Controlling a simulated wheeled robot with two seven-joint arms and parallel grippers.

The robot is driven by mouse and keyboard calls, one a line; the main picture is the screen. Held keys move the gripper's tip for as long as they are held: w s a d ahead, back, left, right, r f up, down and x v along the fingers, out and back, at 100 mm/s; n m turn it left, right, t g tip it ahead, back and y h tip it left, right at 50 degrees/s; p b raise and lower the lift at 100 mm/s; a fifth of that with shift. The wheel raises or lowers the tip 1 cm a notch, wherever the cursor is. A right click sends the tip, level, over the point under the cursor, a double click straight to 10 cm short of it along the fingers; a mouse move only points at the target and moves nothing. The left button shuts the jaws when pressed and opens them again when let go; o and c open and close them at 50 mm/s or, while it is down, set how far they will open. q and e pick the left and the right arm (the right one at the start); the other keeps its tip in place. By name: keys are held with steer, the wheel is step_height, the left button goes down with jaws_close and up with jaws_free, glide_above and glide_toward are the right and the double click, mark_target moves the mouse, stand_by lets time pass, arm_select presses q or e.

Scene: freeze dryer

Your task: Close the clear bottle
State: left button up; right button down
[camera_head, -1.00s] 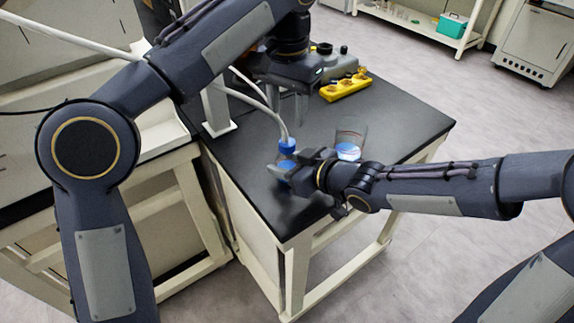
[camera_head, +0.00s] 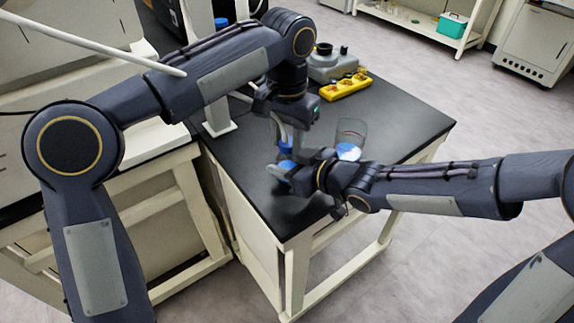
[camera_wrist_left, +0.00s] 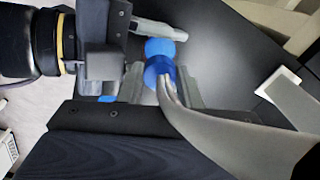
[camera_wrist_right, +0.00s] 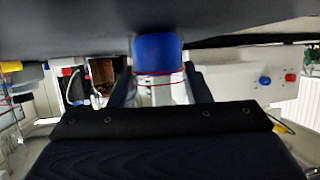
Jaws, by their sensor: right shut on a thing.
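I cannot tell whether the cap is fully seated. My left gripper (camera_head: 285,138) is open above the bottle. In the left wrist view its fingers (camera_wrist_left: 159,82) are on either side of the cap, seemingly apart from it.
A glass beaker (camera_head: 350,132) with blue liquid stands just right of the bottle. A yellow rack (camera_head: 345,88) and a grey container (camera_head: 332,65) stand farther back. A white post (camera_head: 217,118) rises at the left. The right side of the table (camera_head: 405,125) is clear.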

arm_select(q)
steer(key=c, duration=0.4)
steer(key=o, duration=1.1)
step_height(320, 180, up, 8)
steer(key=shift+f, duration=0.2)
arm_select(e)
steer(key=c, duration=0.7)
jaws_free()
